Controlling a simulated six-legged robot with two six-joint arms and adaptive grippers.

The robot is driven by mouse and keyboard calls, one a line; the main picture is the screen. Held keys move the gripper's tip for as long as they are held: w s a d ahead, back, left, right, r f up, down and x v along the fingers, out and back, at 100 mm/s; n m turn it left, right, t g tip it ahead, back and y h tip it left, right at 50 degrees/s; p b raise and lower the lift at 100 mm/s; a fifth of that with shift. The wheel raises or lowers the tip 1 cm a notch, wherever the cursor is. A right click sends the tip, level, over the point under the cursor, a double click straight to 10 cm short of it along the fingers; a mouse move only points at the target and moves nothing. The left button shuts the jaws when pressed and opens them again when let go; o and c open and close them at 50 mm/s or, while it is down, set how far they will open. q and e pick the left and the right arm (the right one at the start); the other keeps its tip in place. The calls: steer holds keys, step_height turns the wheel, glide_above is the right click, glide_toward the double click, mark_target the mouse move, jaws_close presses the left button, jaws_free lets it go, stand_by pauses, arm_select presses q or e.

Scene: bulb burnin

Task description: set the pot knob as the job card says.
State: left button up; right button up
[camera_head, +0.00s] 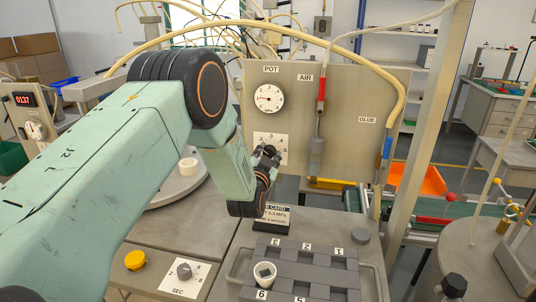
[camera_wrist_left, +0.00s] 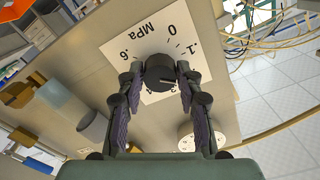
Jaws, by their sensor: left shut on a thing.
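The pot knob (camera_wrist_left: 160,72) is a dark round knob with a pale pointer line, on a white MPa scale plate (camera_wrist_left: 120,52) on the grey panel. My left gripper (camera_wrist_left: 160,88) is shut on it, one finger on each side. In the head view the left gripper (camera_head: 268,156) reaches the scale plate (camera_head: 262,138) below the POT gauge (camera_head: 269,92) and hides most of the knob. The gauge has a white face with a needle. The job card (camera_head: 275,213) stands below, partly hidden by my wrist; its small print seems to read 0.3 MPa. My right gripper does not show.
A grey numbered tray (camera_head: 330,262) lies below the panel. A SEC dial (camera_head: 184,271) and a yellow button (camera_head: 135,260) are at the front left. An AIR line (camera_head: 321,95) and a GLUE line (camera_head: 387,145) hang at the panel's right.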

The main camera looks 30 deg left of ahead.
arm_select(q)
steer(key=m, duration=0.5)
steer(key=shift+r+m+p, duration=0.1)
steer(key=shift+m+p, duration=0.2)
steer(key=shift+p, duration=0.1)
steer(key=shift+m+p, duration=0.35)
steer(key=shift+m, duration=1.85)
steer(key=o, duration=1.1)
steer(key=shift+d, duration=0.1)
steer(key=shift+o, duration=0.2)
steer(key=v, duration=1.2)
